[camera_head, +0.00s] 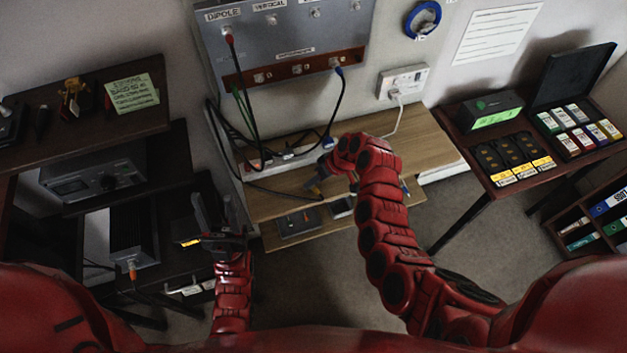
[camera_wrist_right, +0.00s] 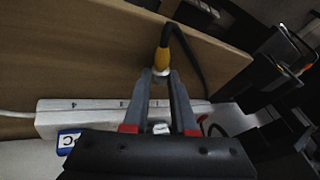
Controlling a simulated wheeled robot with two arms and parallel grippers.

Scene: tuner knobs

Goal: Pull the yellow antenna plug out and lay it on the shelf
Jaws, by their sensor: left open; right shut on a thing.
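The yellow antenna plug (camera_wrist_right: 162,60) is gripped at its metal end between the fingertips of my right gripper (camera_wrist_right: 160,78), with a black cable leading off its back. In the head view my right gripper (camera_head: 322,178) is over the wooden shelf (camera_head: 270,208), below the grey panel (camera_head: 290,40). The plug shows there as a small yellow spot (camera_head: 315,189), with its cable running left. It looks apart from the panel; I cannot tell whether it touches the shelf. My left gripper (camera_head: 222,237) is open and empty, low at the left.
A white power strip (camera_head: 290,153) lies along the back of the shelf and shows in the right wrist view (camera_wrist_right: 100,118). A dark box (camera_head: 299,222) lies near the shelf's front. Red and blue plugs (camera_head: 229,38) (camera_head: 338,70) with hanging cables remain on the panel. The shelf's right part (camera_head: 425,150) is clear.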

